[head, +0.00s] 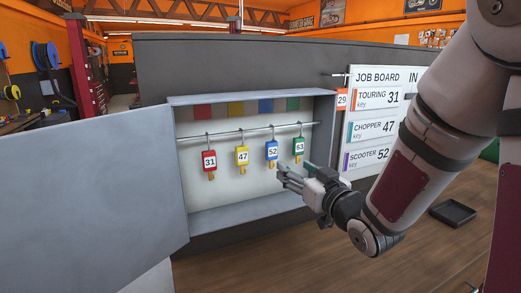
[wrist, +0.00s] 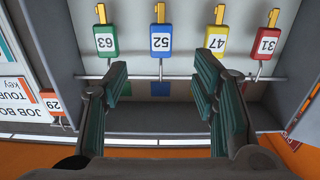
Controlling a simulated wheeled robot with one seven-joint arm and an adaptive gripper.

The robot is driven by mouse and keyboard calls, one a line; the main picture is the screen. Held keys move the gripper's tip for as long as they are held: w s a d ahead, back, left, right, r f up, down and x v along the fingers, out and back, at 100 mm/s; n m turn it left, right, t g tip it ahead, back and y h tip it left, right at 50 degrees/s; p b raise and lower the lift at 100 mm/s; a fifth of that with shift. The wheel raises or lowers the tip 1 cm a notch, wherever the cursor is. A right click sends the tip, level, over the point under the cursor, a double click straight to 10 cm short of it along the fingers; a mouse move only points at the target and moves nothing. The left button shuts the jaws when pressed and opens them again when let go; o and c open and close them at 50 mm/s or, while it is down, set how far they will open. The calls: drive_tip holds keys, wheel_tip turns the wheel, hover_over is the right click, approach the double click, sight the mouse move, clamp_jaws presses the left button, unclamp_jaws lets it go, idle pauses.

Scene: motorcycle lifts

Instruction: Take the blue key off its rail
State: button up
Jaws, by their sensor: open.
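The blue key (head: 271,151) has a tag marked 52 and hangs from the rail (head: 240,132) inside the open key cabinet, between the yellow and green keys. My gripper (head: 282,172) is open and empty, just in front of the cabinet, its fingertips a little below and right of the blue tag in the head view. In the wrist view, which is upside down, the blue key (wrist: 161,38) shows in the gap between my two spread fingers (wrist: 160,72). The fingers appear apart from it; the exact depth gap is unclear.
Red key 31 (head: 209,160), yellow key 47 (head: 242,156) and a green key (head: 298,148) share the rail. The cabinet door (head: 90,190) stands open at left. A job board (head: 375,125) is at right. A black tray (head: 453,213) lies on the wooden surface.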

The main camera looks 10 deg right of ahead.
sight(273, 153)
drive_tip(key=w, duration=0.2)
drive_tip(key=w+a+b, duration=0.1)
drive_tip(key=w, duration=0.2)
drive_tip(key=w+b, duration=0.1)
drive_tip(key=w, duration=0.2)
drive_tip(key=shift+w+a, duration=0.25)
drive_tip(key=shift+a, duration=0.1)
drive_tip(key=shift+w+a+f, duration=0.1)
drive_tip(key=shift+w+a, duration=0.1)
drive_tip(key=shift+w, duration=0.65)
drive_tip(key=shift+w+a+r, duration=0.1)
drive_tip(key=shift+w+a, duration=0.1)
drive_tip(key=shift+w, duration=0.65)
drive_tip(key=shift+w+a+f, duration=0.1)
drive_tip(key=shift+w+a, duration=0.1)
drive_tip(key=shift+w, duration=0.65)
drive_tip(key=c, duration=1.1)
